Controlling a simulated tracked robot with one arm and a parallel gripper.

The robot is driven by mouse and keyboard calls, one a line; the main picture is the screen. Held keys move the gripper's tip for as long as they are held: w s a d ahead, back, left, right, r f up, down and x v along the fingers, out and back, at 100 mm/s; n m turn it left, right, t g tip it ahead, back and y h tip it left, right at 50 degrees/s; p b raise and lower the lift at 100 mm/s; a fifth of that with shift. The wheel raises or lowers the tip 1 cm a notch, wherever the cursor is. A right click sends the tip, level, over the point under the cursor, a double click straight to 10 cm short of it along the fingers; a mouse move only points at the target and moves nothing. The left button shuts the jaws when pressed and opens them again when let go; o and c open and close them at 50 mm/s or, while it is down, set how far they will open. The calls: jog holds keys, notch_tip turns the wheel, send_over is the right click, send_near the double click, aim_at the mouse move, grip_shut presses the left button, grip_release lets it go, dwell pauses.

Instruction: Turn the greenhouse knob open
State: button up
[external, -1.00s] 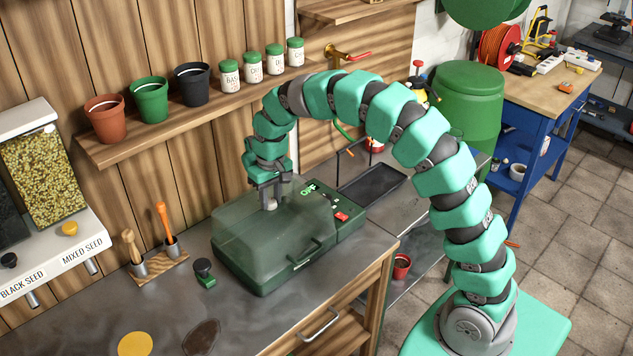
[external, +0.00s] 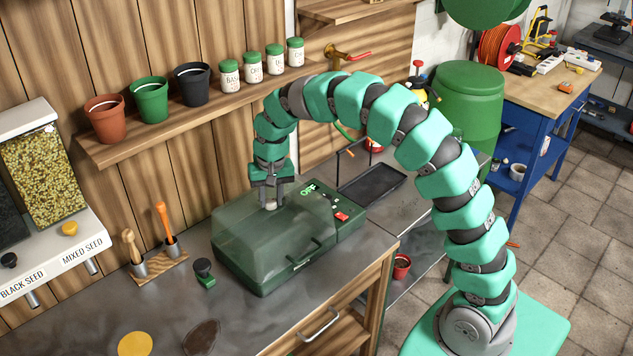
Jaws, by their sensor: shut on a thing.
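The greenhouse (external: 262,252) is a dark green box with a clear lid, standing on the grey worktop. Its knob (external: 270,205) is small and pale, on top of the lid. My gripper (external: 270,199) points down from above and is shut on the knob, with the fingers at its sides. The fingers partly hide the knob, so its turn angle cannot be read. The lid is down on the box. A control panel with green lettering and a red switch (external: 342,216) is at the greenhouse's right end.
A green-handled stamp (external: 204,272) and a wooden tool holder (external: 155,268) stand left of the greenhouse. A shelf (external: 190,120) with pots and jars is behind my gripper. A black tray (external: 372,188) lies to the right. The front worktop has flat yellow and brown discs.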

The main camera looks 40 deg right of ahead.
aim_at(274, 201)
jog(key=o, duration=1)
jog(key=r, duration=0.8)
jog(key=r+b, duration=0.1)
jog(key=r, duration=0.2)
jog(key=shift+s+d+r, duration=0.15)
jog(key=shift+d+r, duration=0.2)
jog(key=shift+r, duration=0.05)
